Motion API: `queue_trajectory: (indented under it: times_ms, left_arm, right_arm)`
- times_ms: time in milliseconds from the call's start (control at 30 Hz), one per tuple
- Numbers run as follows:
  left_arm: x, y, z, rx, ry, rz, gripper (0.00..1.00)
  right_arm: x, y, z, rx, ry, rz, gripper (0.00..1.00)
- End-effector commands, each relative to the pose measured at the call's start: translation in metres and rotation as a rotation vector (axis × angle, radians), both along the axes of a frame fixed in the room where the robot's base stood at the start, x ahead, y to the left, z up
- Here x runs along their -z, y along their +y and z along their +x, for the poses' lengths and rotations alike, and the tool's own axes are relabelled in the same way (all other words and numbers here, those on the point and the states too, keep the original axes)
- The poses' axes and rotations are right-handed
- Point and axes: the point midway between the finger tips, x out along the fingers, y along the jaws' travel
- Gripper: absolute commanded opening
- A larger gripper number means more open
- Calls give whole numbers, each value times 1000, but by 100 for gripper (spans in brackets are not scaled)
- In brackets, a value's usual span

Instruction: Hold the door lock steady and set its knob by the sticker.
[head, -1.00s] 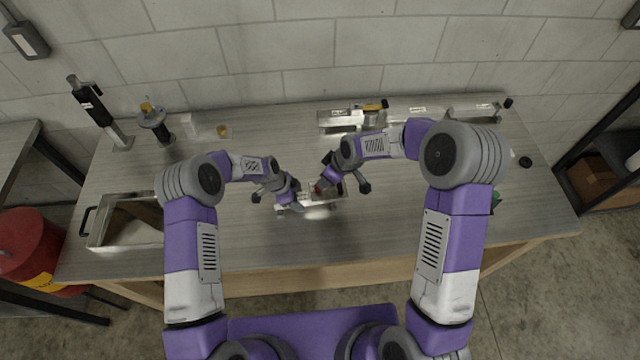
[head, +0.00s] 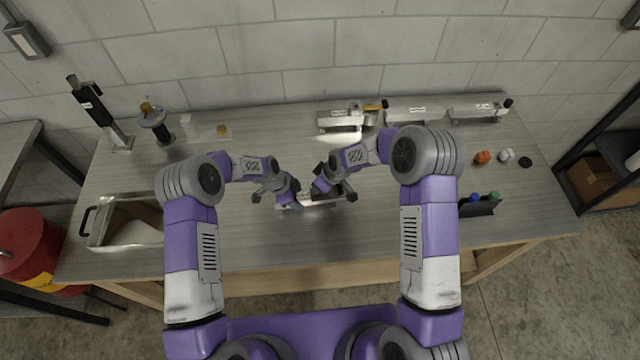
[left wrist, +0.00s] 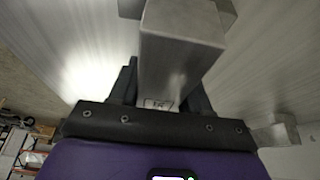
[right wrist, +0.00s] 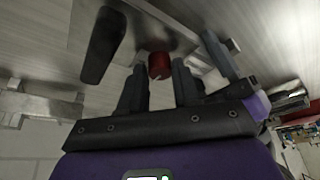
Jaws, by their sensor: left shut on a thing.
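The door lock (head: 322,203) is a silver metal piece, held low over the middle of the bench. My left gripper (head: 292,203) is shut on its metal body (left wrist: 180,60), which fills the space between the fingers in the left wrist view. A small dark mark shows on that body near the fingers. The red knob (right wrist: 159,66) shows in the right wrist view on the metal plate. My right gripper (right wrist: 159,80) is open, its fingers on either side of the knob with a gap. In the head view the right gripper (head: 320,192) hides the knob. I cannot make out the sticker.
Labelled metal pieces (head: 413,114) stand along the back. An open metal tray (head: 100,232) is at the left. A dark holder with blue and green tops (head: 480,208) and small orange (head: 483,157) and white pieces are at the right. The front middle is clear.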

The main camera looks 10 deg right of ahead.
Motion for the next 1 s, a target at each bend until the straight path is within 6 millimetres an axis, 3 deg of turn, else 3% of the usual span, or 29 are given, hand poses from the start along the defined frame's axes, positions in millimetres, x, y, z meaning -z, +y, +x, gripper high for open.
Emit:
queue_trajectory:
  times_ms: [33, 200, 567, 1000]
  left_arm:
    - [0, 0, 0, 0, -1, -1, 2]
    - [0, 0, 0, 0, -1, -1, 2]
    - [0, 0, 0, 0, -1, -1, 2]
    - [-1, 0, 0, 1, -1, -1, 2]
  right_arm:
    - [0, 0, 0, 0, 0, 0, 23]
    - [0, 0, 0, 0, 0, 0, 0]
    - [0, 1, -1, 62, 1, -2, 0]
    - [0, 4, -2, 394, 1, -3, 0]
